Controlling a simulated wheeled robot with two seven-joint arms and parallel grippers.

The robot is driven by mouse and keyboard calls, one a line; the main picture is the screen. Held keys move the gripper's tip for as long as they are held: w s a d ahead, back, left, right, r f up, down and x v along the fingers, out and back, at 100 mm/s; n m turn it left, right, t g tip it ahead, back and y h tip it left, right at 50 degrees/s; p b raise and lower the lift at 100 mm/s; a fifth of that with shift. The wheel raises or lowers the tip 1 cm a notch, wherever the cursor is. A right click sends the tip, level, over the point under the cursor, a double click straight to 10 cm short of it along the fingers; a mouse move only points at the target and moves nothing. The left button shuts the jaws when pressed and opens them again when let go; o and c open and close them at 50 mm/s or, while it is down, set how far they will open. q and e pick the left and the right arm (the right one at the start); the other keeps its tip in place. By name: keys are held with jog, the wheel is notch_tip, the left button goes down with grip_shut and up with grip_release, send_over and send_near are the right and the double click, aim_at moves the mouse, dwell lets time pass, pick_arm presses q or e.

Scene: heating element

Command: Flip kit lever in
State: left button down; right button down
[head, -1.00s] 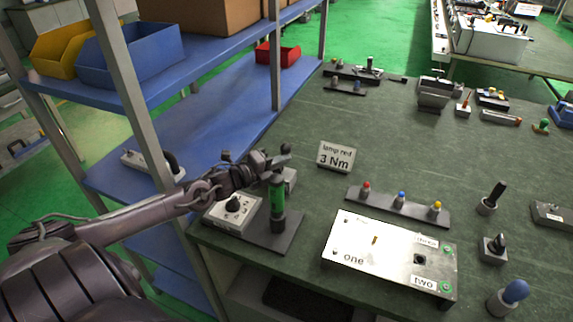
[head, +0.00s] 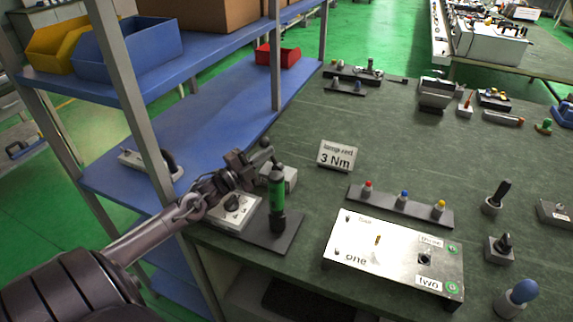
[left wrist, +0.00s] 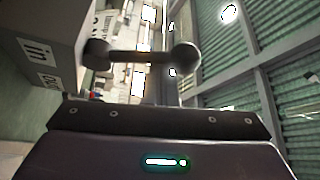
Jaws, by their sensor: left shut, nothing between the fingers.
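My left gripper (head: 245,160) is shut and empty, just left of the small grey box (head: 287,178) and the upright green tool. In the left wrist view, a grey box (left wrist: 45,62) carries an "in" label and a second, partly readable label below it. A dark lever with ball ends (left wrist: 140,57) runs sideways from this box, just beyond my gripper's body. In the head view the lever is small and hard to separate from the gripper; whether they touch cannot be told. My right gripper is not in view.
The green tool (head: 277,190) stands on a dark plate beside a white box with a black knob (head: 232,208). A "3 Nm" sign (head: 337,156) stands behind. A blue shelf (head: 205,130) with metal posts stands left. The table centre behind the sign is clear.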

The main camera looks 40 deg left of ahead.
pick_arm(q)
jog(key=shift+a+n, duration=0.15)
jog(key=shift+n, duration=0.15)
jog(key=shift+r, duration=0.1)
dwell(0.3)
notch_tip(320, 180, up, 20)
jog(key=b, duration=0.1)
